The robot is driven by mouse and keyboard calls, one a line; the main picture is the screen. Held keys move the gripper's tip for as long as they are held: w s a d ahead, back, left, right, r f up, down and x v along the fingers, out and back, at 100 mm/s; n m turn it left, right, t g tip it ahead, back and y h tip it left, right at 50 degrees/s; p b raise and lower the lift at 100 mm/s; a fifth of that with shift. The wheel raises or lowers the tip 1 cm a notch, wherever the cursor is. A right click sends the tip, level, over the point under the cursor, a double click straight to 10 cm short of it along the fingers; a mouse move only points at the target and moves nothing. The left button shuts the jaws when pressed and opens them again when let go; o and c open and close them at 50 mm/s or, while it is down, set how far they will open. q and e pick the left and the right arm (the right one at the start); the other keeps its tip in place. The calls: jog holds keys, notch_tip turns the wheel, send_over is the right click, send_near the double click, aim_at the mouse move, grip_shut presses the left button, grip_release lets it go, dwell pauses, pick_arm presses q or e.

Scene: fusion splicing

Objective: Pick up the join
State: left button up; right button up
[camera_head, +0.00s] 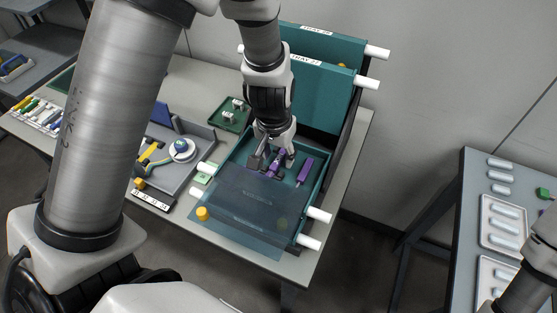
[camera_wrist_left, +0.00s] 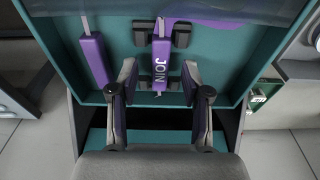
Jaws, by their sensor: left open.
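The join is a purple bar with "JOIN" in white on it (camera_wrist_left: 160,66). It lies in a teal tray (camera_wrist_left: 215,60), with dark blocks beside its far part in the left wrist view. In the head view the join (camera_head: 276,164) is partly hidden by my left gripper (camera_head: 271,161), which points down into the tray (camera_head: 324,172). In the left wrist view the gripper's fingers (camera_wrist_left: 159,84) are open, one on each side of the join's near end. My right gripper is out of view.
A second purple bar (camera_head: 305,171) lies in the tray, right of the join. A translucent sheet (camera_head: 243,205) covers the tray's near part. Upright teal panels (camera_head: 320,95) stand behind it. A grey workstation (camera_head: 200,143) is to the left; another table (camera_head: 470,200) stands right.

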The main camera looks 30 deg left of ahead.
aim_at(278, 159)
pick_arm(q)
jog(key=shift+w+f, duration=0.25)
jog(key=shift+f, duration=0.3)
jog(key=shift+s, duration=0.1)
grip_shut()
jog(key=shift+r, duration=0.1)
notch_tip(278, 159, up, 10)
jog(key=p, duration=0.1)
